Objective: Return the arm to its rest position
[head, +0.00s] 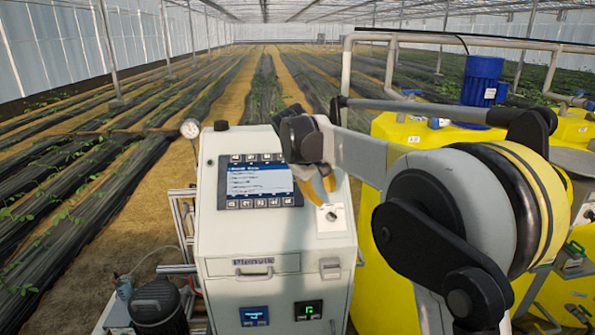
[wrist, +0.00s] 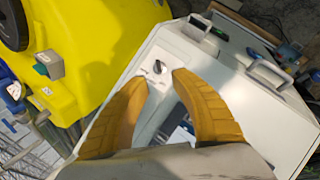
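My arm reaches in from the right of the head view, across the front of a grey control cabinet (head: 225,240). My gripper (head: 327,189) has yellow-orange fingers and hangs near the cabinet's right side, beside the screen panel (head: 256,181). In the wrist view the gripper (wrist: 164,82) is open, with a clear gap between its two fingertips and nothing in it. A black rotary knob (wrist: 160,67) on a light plate shows just beyond the fingertips. The knob also shows in the head view (head: 332,216). The fingers appear apart from it.
A large yellow tank (head: 390,285) stands right of the cabinet, with a blue motor (head: 482,80) and grey pipes (head: 347,70) above. A pressure gauge (head: 190,129) stands at the cabinet's left. A dark pump (head: 158,306) sits low at left. Crop rows lie open behind.

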